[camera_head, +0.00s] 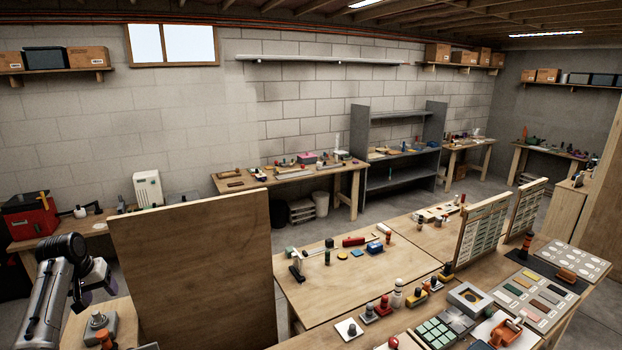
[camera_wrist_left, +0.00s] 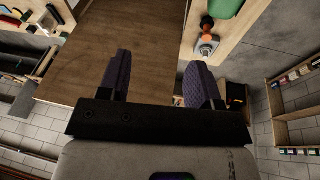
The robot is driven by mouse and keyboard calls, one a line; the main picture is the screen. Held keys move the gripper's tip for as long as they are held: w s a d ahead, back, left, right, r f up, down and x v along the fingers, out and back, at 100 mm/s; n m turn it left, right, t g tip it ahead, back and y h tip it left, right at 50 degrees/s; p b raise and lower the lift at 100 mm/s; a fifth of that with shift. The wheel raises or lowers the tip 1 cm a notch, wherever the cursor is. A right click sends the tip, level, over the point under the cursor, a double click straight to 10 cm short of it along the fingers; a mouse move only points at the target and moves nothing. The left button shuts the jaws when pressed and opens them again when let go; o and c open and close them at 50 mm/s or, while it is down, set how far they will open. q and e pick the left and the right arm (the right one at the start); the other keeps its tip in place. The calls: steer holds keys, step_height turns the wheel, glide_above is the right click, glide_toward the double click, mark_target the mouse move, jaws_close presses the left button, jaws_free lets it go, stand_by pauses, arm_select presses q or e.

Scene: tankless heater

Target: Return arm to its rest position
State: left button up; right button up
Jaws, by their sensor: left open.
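My left arm (camera_head: 50,295) comes in at the lower left of the head view, in front of the left wall bench. Its left gripper (camera_head: 90,292) is small and partly hidden by the arm there, just left of the upright wooden panel. In the left wrist view the left gripper (camera_wrist_left: 158,75) shows two dark purple fingers spread apart with nothing between them. The brown panel (camera_wrist_left: 90,50) lies beyond the fingers, filling the upper left. My right gripper is in neither view.
The upright wooden panel (camera_head: 195,270) stands close to the right of my left arm. A grey fitting (camera_head: 100,325) sits on a low table below the gripper. Workbenches (camera_head: 300,285) with many small parts fill the middle and right. Grey floor lies between benches.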

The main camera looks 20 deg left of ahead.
arm_select(q)
steer(key=w+d+r+m+t+y, duration=0.2)
steer(key=d+r+y, duration=0.15)
steer(key=r, duration=0.45)
steer(key=w+d+r+m+t+y, duration=0.1)
steer(key=w+d+r+t+y, duration=0.15)
steer(key=d+r, duration=0.4)
steer(key=s+d+f+m+t+h+p, duration=0.1)
steer(key=s+d+m+t, duration=0.1)
steer(key=d, duration=0.7)
steer(key=s+d+f+m+t+p, duration=0.1)
steer(key=s+d+f+m+t, duration=0.15)
steer(key=d, duration=0.65)
steer(key=s+d+f+m+g+h+p, duration=0.25)
steer(key=s+d+f+h, duration=0.25)
steer(key=s+d+f, duration=1.05)
steer(key=s+d+f+g, duration=0.2)
steer(key=s+f+g, duration=0.1)
steer(key=s+f, duration=0.4)
steer(key=s+d+f+g, duration=0.2)
steer(key=s+f, duration=0.5)
steer(key=s, duration=0.5)
steer(key=shift+g+h+p, duration=0.4)
steer(key=shift+g, duration=0.15)
